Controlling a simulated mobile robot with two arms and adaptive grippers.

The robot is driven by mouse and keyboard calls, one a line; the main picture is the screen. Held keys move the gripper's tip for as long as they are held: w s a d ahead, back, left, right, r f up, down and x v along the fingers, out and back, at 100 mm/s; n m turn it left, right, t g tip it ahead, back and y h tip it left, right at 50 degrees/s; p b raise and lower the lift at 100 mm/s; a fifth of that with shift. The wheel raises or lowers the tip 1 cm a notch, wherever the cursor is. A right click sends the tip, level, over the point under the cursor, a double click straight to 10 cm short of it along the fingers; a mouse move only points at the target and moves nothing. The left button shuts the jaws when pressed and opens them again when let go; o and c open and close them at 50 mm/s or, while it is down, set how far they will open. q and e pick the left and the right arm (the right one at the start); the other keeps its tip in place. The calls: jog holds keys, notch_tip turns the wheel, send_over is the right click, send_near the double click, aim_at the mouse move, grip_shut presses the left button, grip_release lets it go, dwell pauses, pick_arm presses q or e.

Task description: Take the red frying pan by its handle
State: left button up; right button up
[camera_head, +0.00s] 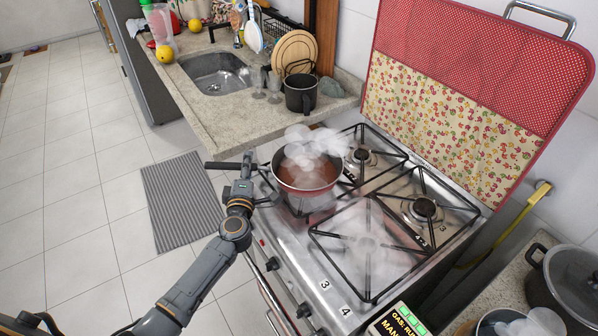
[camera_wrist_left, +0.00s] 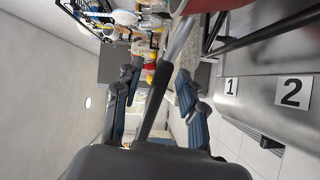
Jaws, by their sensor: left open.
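In the left wrist view the handle (camera_wrist_left: 157,97) passes between the two open, blue-padded fingers of the gripper (camera_wrist_left: 157,90), and the red pan's edge (camera_wrist_left: 196,5) shows at the top. Whether a finger touches the handle I cannot tell. My right gripper is not in view.
The stove (camera_head: 285,240) has free burners to the right, with steam over the front one. A stone counter (camera_head: 215,115) with a sink (camera_head: 213,72) and a black pot (camera_head: 300,94) lies behind. A raised stove cover (camera_head: 455,100) stands at the right.

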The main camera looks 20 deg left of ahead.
pick_arm(q)
grip_shut()
jog(key=shift+r, duration=0.2)
dwell(0.3)
